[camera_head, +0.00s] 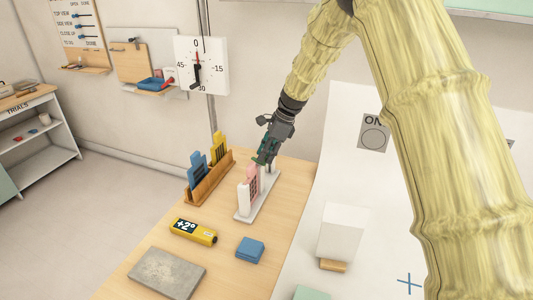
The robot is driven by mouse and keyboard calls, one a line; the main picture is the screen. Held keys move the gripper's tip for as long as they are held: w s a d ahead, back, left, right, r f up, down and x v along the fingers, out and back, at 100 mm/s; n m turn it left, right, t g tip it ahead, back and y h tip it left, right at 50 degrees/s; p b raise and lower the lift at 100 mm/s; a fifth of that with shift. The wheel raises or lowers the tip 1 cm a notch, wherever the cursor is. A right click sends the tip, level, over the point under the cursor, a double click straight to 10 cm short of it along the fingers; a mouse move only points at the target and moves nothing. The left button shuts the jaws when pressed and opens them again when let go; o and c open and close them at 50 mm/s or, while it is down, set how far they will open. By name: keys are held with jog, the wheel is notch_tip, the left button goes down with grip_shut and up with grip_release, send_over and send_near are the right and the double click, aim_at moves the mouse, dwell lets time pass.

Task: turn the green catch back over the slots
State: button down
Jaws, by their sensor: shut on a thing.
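A white rack (242,211) stands on the wooden table with a pink tabbed card (253,177) upright in it. My gripper (264,159) comes down from above at the rack's far end. It is shut on the green catch (261,156), just above and beside the pink card's top. The fingers and the catch overlap at this size, so the catch's exact angle over the slots cannot be told.
A wooden rack (207,184) with a blue card (196,172) and a yellow card (218,147) stands left of the white one. A yellow "+2°" block (193,232), a blue block (250,249) and a grey slab (167,274) lie nearer. A white block (342,232) stands right.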

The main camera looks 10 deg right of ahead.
jog(key=shift+a, duration=0.1)
jog(key=shift+s+a+f+m+t+b, duration=0.1)
jog(key=shift+a+m+t+b, duration=0.1)
jog(key=shift+m+b, duration=0.3)
jog(key=shift+s+a+m+t+b, duration=0.1)
jog(key=shift+m+t+b, duration=0.15)
jog(key=shift+m, duration=0.35)
jog(key=shift+s+a+m+t+h+b, duration=0.1)
jog(key=shift+m+t+h+b, duration=0.15)
jog(key=shift+m, duration=0.35)
jog(key=shift+s+a+m+t+h+b, duration=0.1)
jog(key=shift+m+t+h, duration=0.1)
jog(key=shift+m, duration=0.4)
jog(key=shift+w, duration=0.1)
jog(key=c, duration=1.2)
grip_release()
jog(key=shift+c, duration=0.2)
jog(key=v, duration=0.8)
